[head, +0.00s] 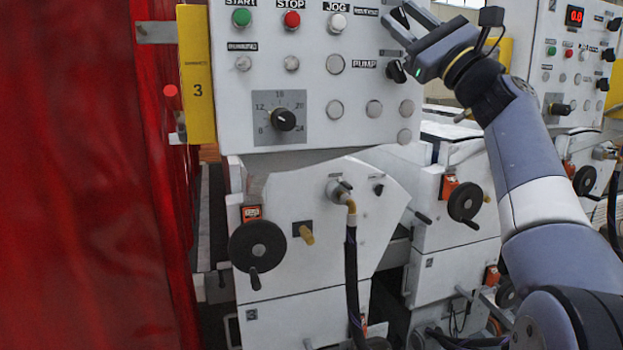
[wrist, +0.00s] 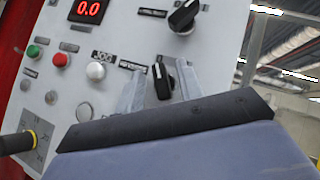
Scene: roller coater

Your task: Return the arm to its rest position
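My arm (head: 540,170) reaches up from the lower right in the head view. My gripper (head: 408,22) is in front of the upper right corner of the near control panel (head: 345,115). In the wrist view its two grey fingers (wrist: 160,90) stand apart, with a black rotary knob (wrist: 162,82) seen between them. I see a gap between the fingers and nothing held. Whether the fingertips touch the knob or panel, I cannot tell.
Just below the gripper is the PUMP knob (head: 396,71). The panel also carries a dial (head: 283,119) and several buttons. A red curtain (head: 80,180) hangs at left. A second panel (head: 570,60) stands at right behind my arm. Handwheels (head: 257,247) and a hose (head: 352,270) are below.

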